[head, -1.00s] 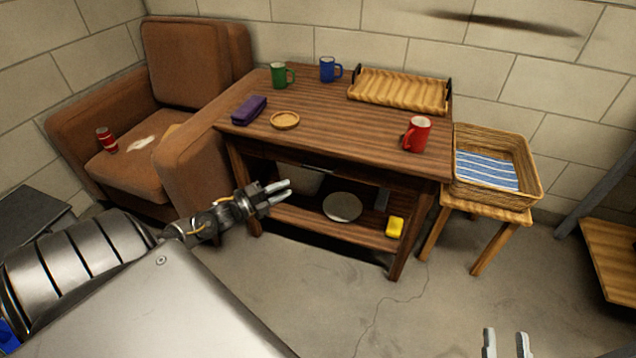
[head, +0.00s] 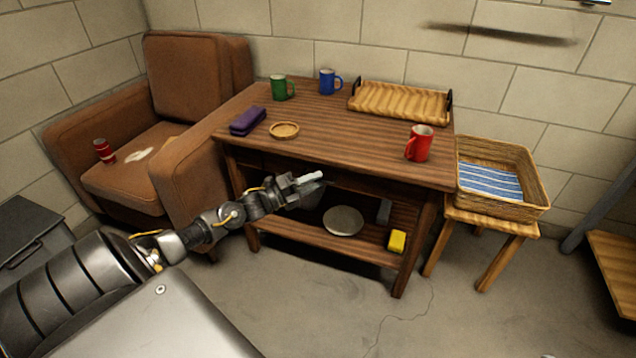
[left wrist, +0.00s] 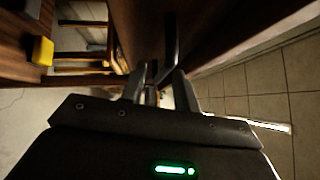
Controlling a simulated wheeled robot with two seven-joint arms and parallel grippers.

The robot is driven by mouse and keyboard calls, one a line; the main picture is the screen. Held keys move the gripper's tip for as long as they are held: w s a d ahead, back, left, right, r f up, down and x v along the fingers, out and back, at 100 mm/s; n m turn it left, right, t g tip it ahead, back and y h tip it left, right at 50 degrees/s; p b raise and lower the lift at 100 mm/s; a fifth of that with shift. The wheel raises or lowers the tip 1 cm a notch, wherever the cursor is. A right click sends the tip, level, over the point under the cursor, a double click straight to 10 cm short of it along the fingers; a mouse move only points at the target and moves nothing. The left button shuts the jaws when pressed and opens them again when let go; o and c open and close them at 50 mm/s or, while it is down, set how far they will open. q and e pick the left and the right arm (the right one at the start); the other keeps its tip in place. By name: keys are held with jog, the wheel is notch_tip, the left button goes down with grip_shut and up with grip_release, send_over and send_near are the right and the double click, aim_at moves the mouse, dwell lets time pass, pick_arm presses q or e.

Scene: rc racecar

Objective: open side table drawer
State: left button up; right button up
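The wooden side table (head: 345,137) stands against the wall, with its drawer front under the top edge. The drawer looks shut. My left gripper (head: 313,181) is in front of the drawer front, below the table top. In the left wrist view its two fingers (left wrist: 160,78) are apart, and the dark bar handle (left wrist: 171,38) of the drawer (left wrist: 140,28) lies just beyond the fingertips, close to the right finger. I cannot tell whether they touch. In the head view the gripper and arm hide part of the drawer front. My right gripper is out of view.
On the table top are a red mug (head: 419,144), green mug (head: 282,88), blue mug (head: 328,82), purple case (head: 248,121), round coaster (head: 284,130) and wooden tray (head: 400,101). An armchair (head: 180,100) stands left, a basket (head: 500,180) right. The floor in front is clear.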

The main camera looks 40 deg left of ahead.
pick_arm(q)
jog(key=shift+x, duration=0.8)
jog(key=shift+c, duration=0.4)
grip_shut()
